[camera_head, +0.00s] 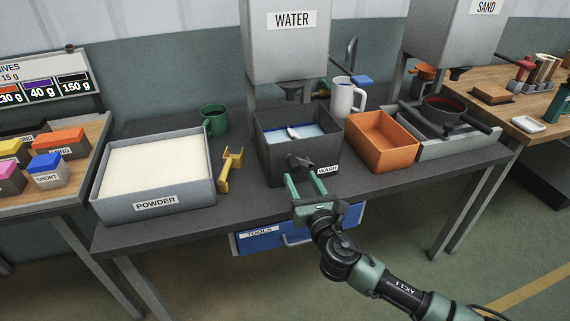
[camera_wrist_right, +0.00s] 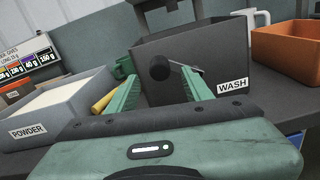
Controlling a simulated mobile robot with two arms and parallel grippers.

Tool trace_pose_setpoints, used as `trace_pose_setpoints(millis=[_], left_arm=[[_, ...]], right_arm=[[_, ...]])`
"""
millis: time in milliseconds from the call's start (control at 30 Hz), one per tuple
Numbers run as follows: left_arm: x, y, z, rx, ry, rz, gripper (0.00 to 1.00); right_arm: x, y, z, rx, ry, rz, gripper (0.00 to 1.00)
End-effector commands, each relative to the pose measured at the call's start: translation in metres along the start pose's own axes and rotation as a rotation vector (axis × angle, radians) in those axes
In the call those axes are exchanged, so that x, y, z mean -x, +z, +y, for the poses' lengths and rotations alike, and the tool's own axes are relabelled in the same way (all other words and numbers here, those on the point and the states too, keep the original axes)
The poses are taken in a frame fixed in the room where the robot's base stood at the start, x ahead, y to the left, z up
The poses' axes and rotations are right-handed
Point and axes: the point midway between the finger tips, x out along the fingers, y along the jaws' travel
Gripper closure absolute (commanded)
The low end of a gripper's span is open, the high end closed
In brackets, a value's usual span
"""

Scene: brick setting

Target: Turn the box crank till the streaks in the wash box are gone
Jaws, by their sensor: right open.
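The wash box (camera_head: 270,155) is a dark grey open box on the table, labelled WASH. It holds pale blue water (camera_head: 312,131) with whitish and darker patches on it; I cannot tell clearly which are streaks. A dark crank (camera_head: 299,162) sits on its front wall; its round knob also shows in the right wrist view (camera_wrist_right: 158,68). My right gripper (camera_head: 304,181) is open and empty in front of the box. In the wrist view its green fingers (camera_wrist_right: 158,82) point at the box, with the knob seen between their tips; contact cannot be told. My left gripper is not in view.
A powder tray (camera_head: 153,204) and a yellow tool (camera_head: 229,172) lie left of the box. An orange bin (camera_head: 383,145) stands close on its right, a white jug (camera_head: 345,97) behind. The water tank (camera_head: 290,50) hangs above. A blue tools drawer (camera_head: 272,238) is below the tabletop.

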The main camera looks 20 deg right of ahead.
Motion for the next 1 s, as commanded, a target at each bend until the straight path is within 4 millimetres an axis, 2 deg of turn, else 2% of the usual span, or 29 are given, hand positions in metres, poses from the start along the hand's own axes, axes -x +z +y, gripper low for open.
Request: trace_pose_setpoints(millis=[100, 300, 467, 700, 733, 900, 1000], left_arm=[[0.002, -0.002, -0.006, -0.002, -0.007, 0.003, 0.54], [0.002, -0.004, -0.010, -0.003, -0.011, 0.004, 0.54], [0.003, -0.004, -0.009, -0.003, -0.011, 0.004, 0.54], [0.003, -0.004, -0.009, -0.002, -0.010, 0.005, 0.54], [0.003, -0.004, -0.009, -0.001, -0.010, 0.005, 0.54], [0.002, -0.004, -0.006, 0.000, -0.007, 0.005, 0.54], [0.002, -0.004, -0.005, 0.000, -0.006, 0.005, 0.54]], right_arm=[[-0.022, 0.002, 0.001, -0.003, -0.001, -0.002, 0.49], [-0.050, 0.001, 0.000, -0.005, -0.001, 0.000, 0.49], [-0.060, 0.000, 0.001, -0.006, 0.002, 0.001, 0.49], [-0.061, 0.000, 0.001, -0.006, 0.002, 0.001, 0.49], [-0.061, 0.000, 0.001, -0.006, 0.002, 0.001, 0.52], [-0.061, 0.000, 0.001, -0.006, 0.002, 0.001, 1.00], [-0.061, 0.000, 0.001, -0.006, 0.001, 0.001, 1.00]])
